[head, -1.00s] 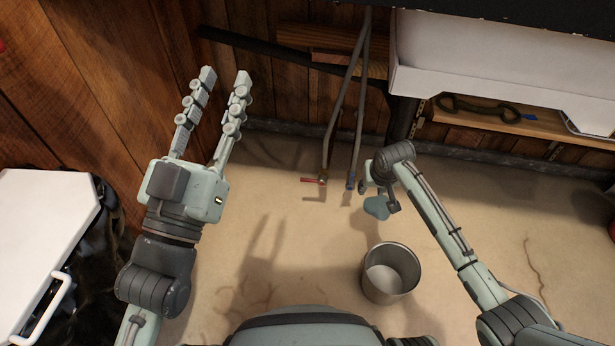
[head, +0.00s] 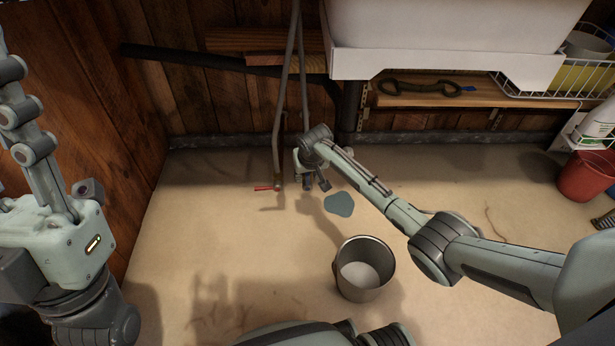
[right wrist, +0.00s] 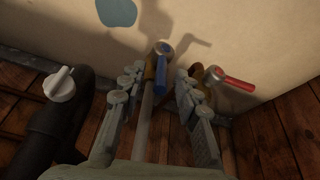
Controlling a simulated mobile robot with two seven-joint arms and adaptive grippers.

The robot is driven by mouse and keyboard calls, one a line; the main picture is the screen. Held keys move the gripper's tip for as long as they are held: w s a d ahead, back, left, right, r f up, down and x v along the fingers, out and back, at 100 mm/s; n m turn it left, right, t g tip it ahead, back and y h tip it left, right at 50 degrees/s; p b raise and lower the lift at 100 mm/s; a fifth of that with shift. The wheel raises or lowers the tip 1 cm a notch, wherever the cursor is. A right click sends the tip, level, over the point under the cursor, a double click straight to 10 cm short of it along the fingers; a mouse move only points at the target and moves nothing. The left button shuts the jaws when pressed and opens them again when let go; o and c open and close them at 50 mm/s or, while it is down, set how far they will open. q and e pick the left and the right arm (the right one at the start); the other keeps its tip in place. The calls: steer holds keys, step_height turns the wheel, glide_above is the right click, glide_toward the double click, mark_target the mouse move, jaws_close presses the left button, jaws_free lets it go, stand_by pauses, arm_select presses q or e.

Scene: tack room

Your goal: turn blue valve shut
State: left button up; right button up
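The blue valve (right wrist: 161,72) shows in the right wrist view, its lever lying along its pipe. My right gripper (right wrist: 160,88) is open, with one finger on each side of the blue lever and gaps showing between. In the head view my right gripper (head: 308,172) is at the lower pipe end and mostly hides the blue valve. A red-handled valve (head: 265,188) is just left of it, its lever crosswise to its pipe; it also shows in the right wrist view (right wrist: 232,80). My left gripper (head: 22,110) is at the left edge, partly cut off, with no object visible in it.
A metal bucket (head: 350,285) stands on the floor in front. A blue-grey puddle (head: 339,204) lies near the valves. A dark drainpipe with a white knob (right wrist: 60,84) is beside my right gripper. A white sink (head: 440,60) overhangs, and a red bucket (head: 584,180) stands far right.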

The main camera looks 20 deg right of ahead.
jaws_close()
stand_by(0.5)
